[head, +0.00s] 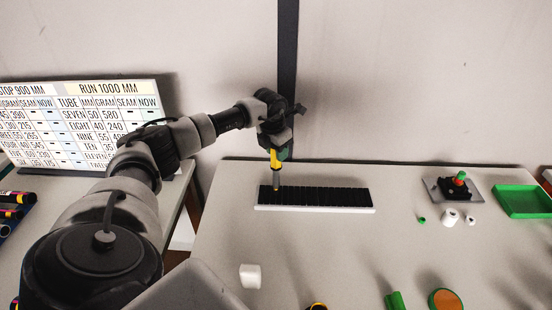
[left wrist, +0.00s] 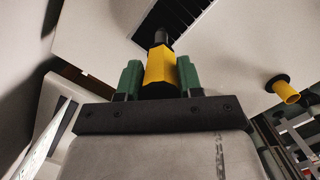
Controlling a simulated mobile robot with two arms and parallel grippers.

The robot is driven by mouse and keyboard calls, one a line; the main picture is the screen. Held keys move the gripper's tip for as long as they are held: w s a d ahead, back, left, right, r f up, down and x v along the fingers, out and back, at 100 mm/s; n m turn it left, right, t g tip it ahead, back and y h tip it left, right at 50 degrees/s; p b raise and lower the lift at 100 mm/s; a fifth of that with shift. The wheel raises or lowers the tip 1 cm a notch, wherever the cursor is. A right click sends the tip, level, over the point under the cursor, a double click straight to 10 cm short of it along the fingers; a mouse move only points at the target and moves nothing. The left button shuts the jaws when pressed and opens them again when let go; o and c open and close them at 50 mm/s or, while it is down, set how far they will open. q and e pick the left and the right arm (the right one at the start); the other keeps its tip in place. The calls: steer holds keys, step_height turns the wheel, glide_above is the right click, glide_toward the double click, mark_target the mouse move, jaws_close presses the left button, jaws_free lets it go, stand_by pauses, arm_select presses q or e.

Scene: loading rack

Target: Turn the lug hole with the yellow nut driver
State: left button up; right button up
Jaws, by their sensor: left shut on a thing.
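The yellow nut driver (head: 275,160) is held upright in my left gripper (head: 277,150), over the left end of a black slotted strip (head: 320,196) on a white base. Its grey lower end (head: 277,182) is at the strip; I cannot tell whether it is inside a hole or just above. In the left wrist view the green fingers are shut on both sides of the driver's yellow handle (left wrist: 160,66), and its dark shaft points toward the black strip (left wrist: 188,14). No single lug hole can be made out. My right gripper is not in view.
On the right of the table are a dark fixture (head: 460,188) with a red and green top, small white cylinders (head: 450,217) and a green tray (head: 524,201). A white cylinder (head: 250,276) stands in front. A sign board (head: 85,125) stands left.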

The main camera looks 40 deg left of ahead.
arm_select(q)
steer(key=shift+f+b, duration=0.45)
steer(key=shift+f, duration=0.15)
steer(key=shift+m+b, duration=0.6)
steer(key=shift+m, duration=0.6)
steer(key=shift+m+h+b, duration=0.3)
steer(key=shift+m, duration=0.7)
steer(key=shift+r+m, duration=0.1)
steer(key=shift+m, duration=0.2)
